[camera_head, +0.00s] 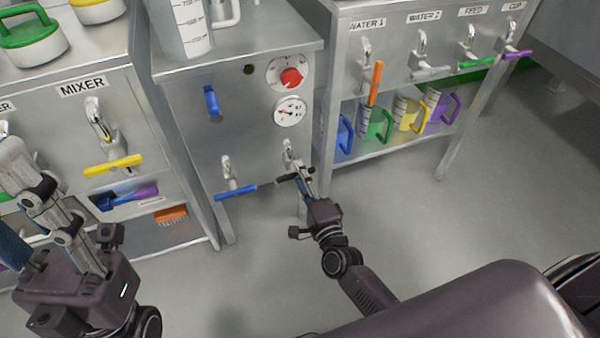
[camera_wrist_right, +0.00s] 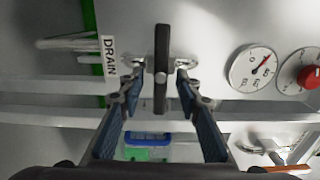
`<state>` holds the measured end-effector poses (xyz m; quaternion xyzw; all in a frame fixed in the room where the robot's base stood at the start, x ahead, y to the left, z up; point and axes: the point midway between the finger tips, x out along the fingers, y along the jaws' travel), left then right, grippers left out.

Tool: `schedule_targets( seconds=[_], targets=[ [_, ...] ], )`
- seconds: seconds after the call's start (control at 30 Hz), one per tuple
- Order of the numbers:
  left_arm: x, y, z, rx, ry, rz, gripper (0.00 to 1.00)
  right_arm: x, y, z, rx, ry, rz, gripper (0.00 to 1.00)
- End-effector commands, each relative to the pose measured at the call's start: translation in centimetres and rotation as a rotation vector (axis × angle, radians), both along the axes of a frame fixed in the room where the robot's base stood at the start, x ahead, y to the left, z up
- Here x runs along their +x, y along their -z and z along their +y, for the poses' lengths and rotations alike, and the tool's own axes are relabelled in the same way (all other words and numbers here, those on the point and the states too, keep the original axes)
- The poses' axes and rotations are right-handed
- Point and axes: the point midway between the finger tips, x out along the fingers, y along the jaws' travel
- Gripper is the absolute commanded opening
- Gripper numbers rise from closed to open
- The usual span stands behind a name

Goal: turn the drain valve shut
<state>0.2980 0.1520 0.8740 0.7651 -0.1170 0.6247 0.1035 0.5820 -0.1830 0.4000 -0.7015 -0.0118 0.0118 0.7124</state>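The drain valve has a dark bar handle (camera_wrist_right: 162,68). It stands upright in the right wrist view, beside a DRAIN label (camera_wrist_right: 110,60). My right gripper (camera_wrist_right: 159,86) is open, with one finger on each side of the bar and a visible gap to each. In the head view the same handle (camera_head: 285,178) is small and partly covered by my right gripper (camera_head: 302,178), low on the right side of the steel cabinet. My left gripper (camera_head: 70,235) is at the lower left, away from the valve; its finger opening cannot be made out.
A blue-handled tap (camera_head: 236,191) is just left of the drain valve. A gauge (camera_head: 289,112) and a red knob (camera_head: 291,77) are above it. To the right, a shelf (camera_head: 400,142) holds coloured jugs. The mixer cabinet with a yellow-handled tap (camera_head: 113,166) is left. Floor in front is clear.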

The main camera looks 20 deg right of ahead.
Motion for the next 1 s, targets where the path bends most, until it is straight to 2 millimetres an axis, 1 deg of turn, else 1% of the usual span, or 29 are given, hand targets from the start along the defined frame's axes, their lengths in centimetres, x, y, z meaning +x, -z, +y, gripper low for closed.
schedule_targets(
  seconds=[0.17, 0.4, 0.53, 0.6, 0.73, 1.0],
  targets=[
    [0.0, 0.1, -0.1, 0.001, 0.001, 0.004, 0.4, -2.9, 0.2, -0.1, -0.001, -0.001, 0.004, 0.32],
    [0.1, 0.1, -0.1, 0.002, 0.002, 0.005, 0.4, -7.8, 0.1, -0.3, -0.001, -0.001, 0.003, 0.32],
    [0.1, 0.2, -0.1, 0.002, 0.002, 0.006, 0.4, -9.8, 0.1, -0.4, -0.001, -0.001, 0.002, 0.32],
    [0.1, 0.2, -0.1, 0.002, 0.002, 0.006, 0.4, -10.5, 0.1, -0.4, -0.001, 0.0, 0.002, 0.32],
    [0.1, 0.2, -0.1, 0.002, 0.002, 0.006, 0.4, -11.3, 0.0, -0.4, -0.001, 0.0, 0.0, 0.32],
    [0.1, 0.2, -0.1, 0.002, 0.002, 0.006, 0.4, -11.5, 0.0, -0.4, -0.001, 0.0, 0.0, 0.32]
  ],
)
